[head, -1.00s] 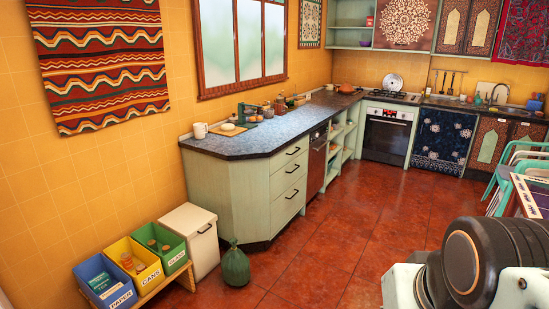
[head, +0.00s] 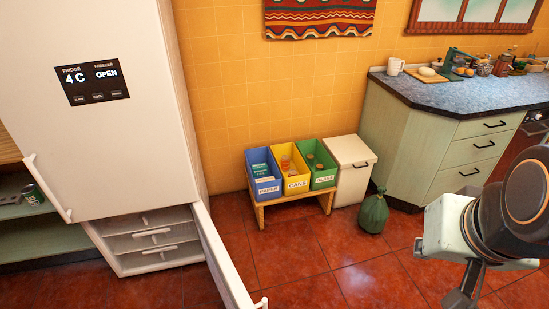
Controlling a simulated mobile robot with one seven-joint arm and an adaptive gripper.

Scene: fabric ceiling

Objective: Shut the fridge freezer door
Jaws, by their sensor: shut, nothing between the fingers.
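The white fridge freezer (head: 120,165) stands at the left in the head view. Its upper door is shut, with a handle (head: 47,188) at its lower left. The freezer door (head: 222,262) below stands wide open, hinged on the right and swung out toward me. A handle end (head: 262,303) shows at its free edge, at the bottom of the picture. Freezer drawers (head: 152,238) are exposed. My gripper (head: 462,297) shows partly at the lower right, shut and empty, well right of the freezer door. Its lower end is cut off.
Paper, cans and glass bins (head: 290,176) stand on a low wooden stand by the wall. Red floor (head: 335,265) between door and arm is clear.

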